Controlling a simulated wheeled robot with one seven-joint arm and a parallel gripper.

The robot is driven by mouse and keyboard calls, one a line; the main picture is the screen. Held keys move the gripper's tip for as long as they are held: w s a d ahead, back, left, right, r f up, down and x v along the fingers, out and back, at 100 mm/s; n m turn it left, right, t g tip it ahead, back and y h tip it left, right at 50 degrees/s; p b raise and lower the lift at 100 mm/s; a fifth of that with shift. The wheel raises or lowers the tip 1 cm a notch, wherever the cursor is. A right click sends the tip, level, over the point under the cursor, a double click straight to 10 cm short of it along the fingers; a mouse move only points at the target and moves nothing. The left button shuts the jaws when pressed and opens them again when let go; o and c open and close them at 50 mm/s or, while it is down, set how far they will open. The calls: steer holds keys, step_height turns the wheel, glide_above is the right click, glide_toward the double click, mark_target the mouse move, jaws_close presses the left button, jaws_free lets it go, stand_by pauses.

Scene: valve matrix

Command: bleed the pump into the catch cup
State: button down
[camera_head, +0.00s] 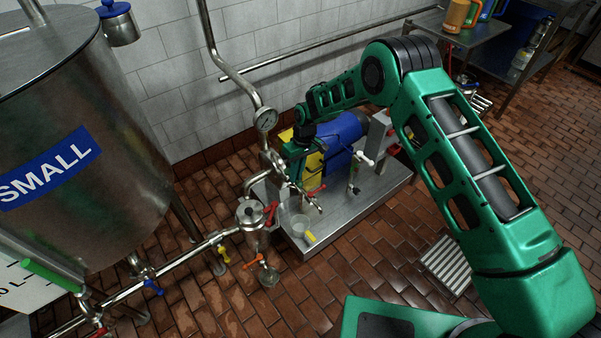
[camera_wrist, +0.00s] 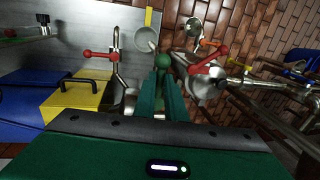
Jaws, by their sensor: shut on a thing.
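My gripper (camera_wrist: 162,88) reaches down over the pipework in front of the pump, its green fingers close together in the wrist view. They are shut on a small round green knob (camera_wrist: 162,61) at their tips. In the head view my gripper (camera_head: 292,172) is beside the blue and yellow pump (camera_head: 343,140), and the knob cannot be made out. The catch cup (camera_head: 299,227) stands on the steel plinth beside a yellow tag. It also shows in the wrist view (camera_wrist: 146,39), just beyond the knob. Whether liquid runs into it cannot be told.
A lidded steel strainer (camera_head: 251,215) with a red handle stands left of the plinth. An orange-handled valve (camera_head: 254,260) sits below it, above another small cup (camera_head: 269,277). A pressure gauge (camera_head: 266,119) is on the riser. The large tank (camera_head: 75,110) fills the left.

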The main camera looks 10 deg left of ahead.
steer(key=shift+w+r, duration=0.15)
steer(key=shift+w, duration=0.2)
steer(key=c, duration=2)
jaws_free()
steer(key=shift+o, duration=0.9)
steer(key=shift+s, duration=0.15)
step_height(320, 180, up, 10)
steer(key=w+d, duration=0.1)
steer(key=shift+w+d+r, duration=0.2)
steer(key=shift+w, duration=0.2)
